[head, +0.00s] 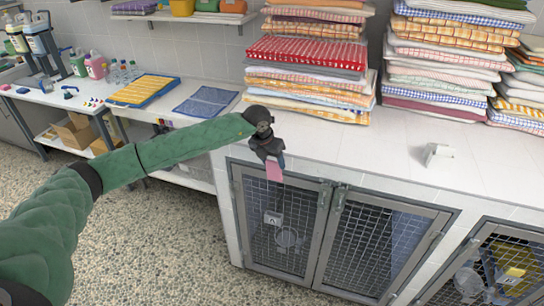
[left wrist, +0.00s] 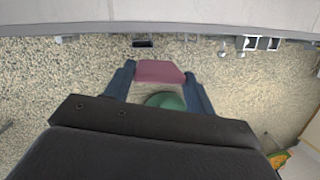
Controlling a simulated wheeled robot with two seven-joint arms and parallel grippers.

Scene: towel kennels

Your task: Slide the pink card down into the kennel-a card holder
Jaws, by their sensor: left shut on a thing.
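My left gripper (head: 272,160) is in front of the counter's front edge, above the left kennel door (head: 280,225). It is shut on the pink card (head: 274,171), which hangs down from the fingers. In the left wrist view the card (left wrist: 160,72) sits between the two fingertips. A small dark fitting (left wrist: 143,43) sticks out from the kennel front just beyond the card, with a gap between them. I cannot tell if it is the card holder. A plate marked A (head: 272,218) is on the left door, below the card. My right gripper is not in view.
Folded towel stacks (head: 310,60) stand at the back of the white counter (head: 350,150). A small white object (head: 438,154) lies on the counter at right. A second mesh door (head: 375,245) adjoins the left one. The floor in front is clear.

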